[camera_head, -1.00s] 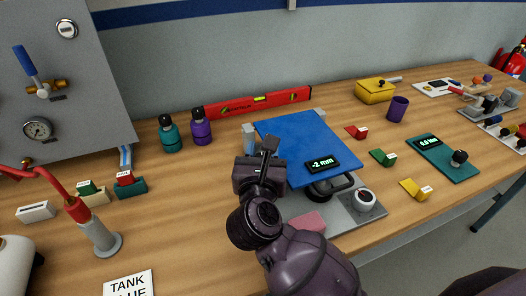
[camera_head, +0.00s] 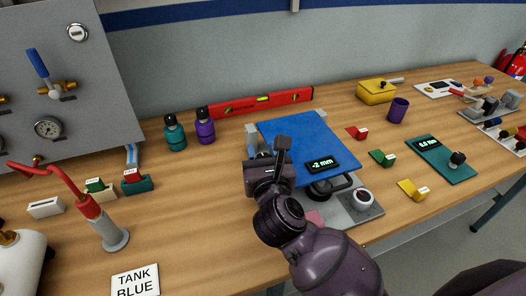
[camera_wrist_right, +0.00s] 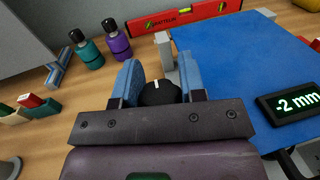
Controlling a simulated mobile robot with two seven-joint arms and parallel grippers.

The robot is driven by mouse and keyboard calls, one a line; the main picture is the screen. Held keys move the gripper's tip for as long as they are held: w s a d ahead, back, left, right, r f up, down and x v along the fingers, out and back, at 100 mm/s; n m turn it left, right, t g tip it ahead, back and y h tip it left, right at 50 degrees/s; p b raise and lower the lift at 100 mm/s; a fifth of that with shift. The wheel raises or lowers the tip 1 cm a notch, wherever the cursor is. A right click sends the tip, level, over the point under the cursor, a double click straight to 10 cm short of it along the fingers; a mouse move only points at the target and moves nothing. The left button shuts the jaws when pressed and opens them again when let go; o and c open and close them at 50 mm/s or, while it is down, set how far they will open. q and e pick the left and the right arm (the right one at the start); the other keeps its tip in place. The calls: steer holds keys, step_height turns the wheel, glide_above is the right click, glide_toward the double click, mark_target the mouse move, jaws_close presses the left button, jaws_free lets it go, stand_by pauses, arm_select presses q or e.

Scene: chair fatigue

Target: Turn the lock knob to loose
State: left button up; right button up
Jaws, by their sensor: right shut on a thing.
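The lock knob (camera_wrist_right: 159,93) is black with a white pointer mark. In the right wrist view it sits between the two blue fingers of my right gripper (camera_wrist_right: 159,82), which is shut on it. The mark points up in that picture, away from the wrist. Any markings around the knob are hidden. In the head view my right gripper (camera_head: 267,159) is at the left edge of the blue plate (camera_head: 296,136), and its body hides the knob there. A display (camera_head: 322,164) on the plate reads -2 mm. My left gripper is not in view.
A teal bottle (camera_head: 175,133), a purple bottle (camera_head: 205,127) and a red level (camera_head: 262,102) stand behind. Small red, green and yellow blocks lie to the right. Bare bench lies left of the gripper.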

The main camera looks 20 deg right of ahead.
steer(key=o, duration=0.9)
steer(key=shift+c, duration=0.2)
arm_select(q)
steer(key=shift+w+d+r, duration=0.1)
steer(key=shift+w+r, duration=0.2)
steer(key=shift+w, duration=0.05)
arm_select(e)
steer(key=shift+o, duration=0.3)
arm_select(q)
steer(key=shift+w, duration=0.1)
arm_select(e)
steer(key=shift+s, duration=0.1)
steer(key=shift+s+a, duration=0.1)
steer(key=shift+s, duration=0.15)
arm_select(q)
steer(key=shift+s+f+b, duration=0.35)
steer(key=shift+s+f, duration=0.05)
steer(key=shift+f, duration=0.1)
arm_select(e)
steer(key=s+a, duration=0.1)
steer(key=s, duration=0.9)
steer(key=shift+a, duration=0.2)
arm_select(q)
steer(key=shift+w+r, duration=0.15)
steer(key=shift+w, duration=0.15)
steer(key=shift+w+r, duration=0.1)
arm_select(e)
steer(key=shift+s, duration=0.1)
